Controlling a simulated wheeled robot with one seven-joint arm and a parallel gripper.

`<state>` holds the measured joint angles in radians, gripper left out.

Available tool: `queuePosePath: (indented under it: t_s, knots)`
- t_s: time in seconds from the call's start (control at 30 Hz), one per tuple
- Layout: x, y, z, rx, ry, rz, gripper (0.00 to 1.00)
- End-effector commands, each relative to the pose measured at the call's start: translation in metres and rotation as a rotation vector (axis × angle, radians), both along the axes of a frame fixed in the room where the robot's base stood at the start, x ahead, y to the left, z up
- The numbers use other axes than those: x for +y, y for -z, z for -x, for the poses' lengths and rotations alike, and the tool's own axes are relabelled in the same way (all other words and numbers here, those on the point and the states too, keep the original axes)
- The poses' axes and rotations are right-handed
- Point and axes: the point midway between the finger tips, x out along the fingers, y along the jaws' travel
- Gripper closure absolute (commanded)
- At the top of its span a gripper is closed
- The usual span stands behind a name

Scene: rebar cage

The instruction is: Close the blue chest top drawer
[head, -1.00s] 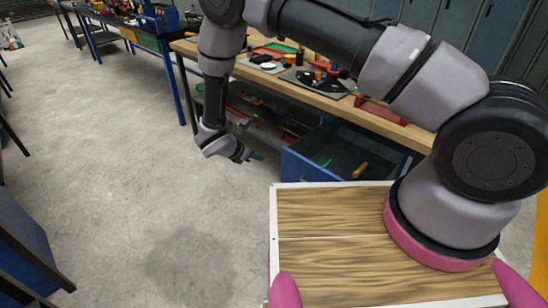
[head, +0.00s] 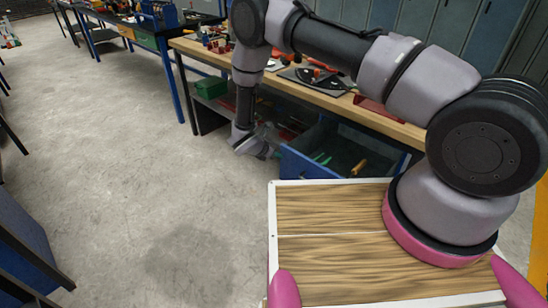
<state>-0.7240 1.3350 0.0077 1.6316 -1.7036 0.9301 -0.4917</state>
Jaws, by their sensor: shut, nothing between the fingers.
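The blue chest's top drawer (head: 302,167) is pulled out below the workbench, in the middle of the head view. Its inside is visible, with green tools (head: 321,158) and an orange-handled tool (head: 358,168) lying in it. My gripper (head: 272,151) hangs at the drawer's front left corner, pointing toward it. It is shut and holds nothing. The fingertips are small and hard to make out, so I cannot tell whether they touch the drawer front. The rest of the chest is mostly hidden under the benchtop and behind my arm and base.
The wooden workbench (head: 385,124) above the drawer carries tools and a red box. A green box (head: 210,87) sits on the shelf below it. A blue cabinet (head: 25,240) stands at the lower left. The concrete floor (head: 130,170) on the left is clear.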

Motion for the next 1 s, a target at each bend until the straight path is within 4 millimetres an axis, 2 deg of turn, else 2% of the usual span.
queuePosePath:
  t_s: [0.33,0.53,0.77,1.0]
  knots:
    - [-0.001,0.0,-0.001,0.0,0.0,0.0,1.0]
    - [-0.014,0.0,-0.013,-0.001,0.001,0.001,1.0]
    - [-0.049,0.0,-0.048,-0.003,0.004,0.002,1.0]
    - [-0.096,0.0,-0.095,-0.002,0.004,0.001,1.0]
